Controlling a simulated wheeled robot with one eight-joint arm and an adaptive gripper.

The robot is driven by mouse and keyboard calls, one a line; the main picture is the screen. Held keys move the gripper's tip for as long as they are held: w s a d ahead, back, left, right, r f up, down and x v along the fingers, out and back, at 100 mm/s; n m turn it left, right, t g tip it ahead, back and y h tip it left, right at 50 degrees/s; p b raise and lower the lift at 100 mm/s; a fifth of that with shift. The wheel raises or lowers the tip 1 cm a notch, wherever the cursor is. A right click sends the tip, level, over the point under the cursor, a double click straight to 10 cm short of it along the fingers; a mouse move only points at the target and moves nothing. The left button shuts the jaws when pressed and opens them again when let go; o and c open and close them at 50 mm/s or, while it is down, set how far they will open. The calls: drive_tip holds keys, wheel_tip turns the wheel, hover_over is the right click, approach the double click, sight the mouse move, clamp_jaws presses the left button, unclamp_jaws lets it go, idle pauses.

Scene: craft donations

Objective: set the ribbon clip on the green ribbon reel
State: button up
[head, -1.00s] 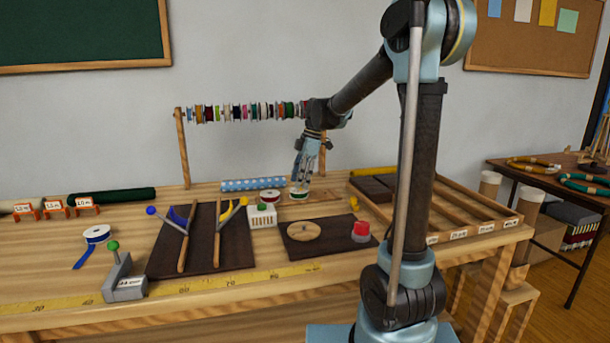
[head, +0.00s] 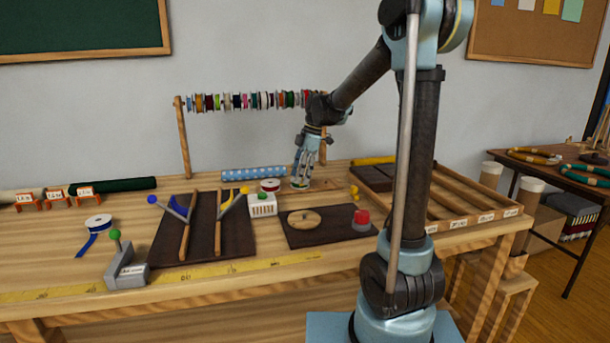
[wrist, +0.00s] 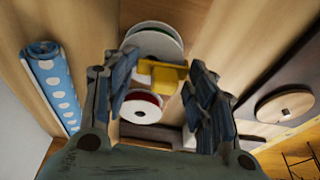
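The ribbon clip (wrist: 162,74) is small and yellow. In the wrist view it sits between the two fingers of my gripper (wrist: 162,84), with a finger against each side. The green ribbon reel (wrist: 152,38) is a white-flanged reel just beyond the clip, and the clip overlaps its near edge in this view. In the head view my gripper (head: 302,172) points down right over the reel (head: 299,186) at the back of the bench. Whether the clip touches the reel or hangs just above it I cannot tell.
A red ribbon reel (wrist: 141,108) stands close beside the fingers; it also shows in the head view (head: 270,185). A blue dotted roll (head: 253,173) lies behind. A white labelled box (head: 262,204) and a dark mat (head: 330,233) are in front. The spool rack (head: 182,140) stands behind.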

drive_tip(key=o, duration=0.4)
drive_tip(key=shift+f, duration=0.1)
drive_tip(key=v, duration=1.2)
drive_tip(key=shift+s, duration=0.1)
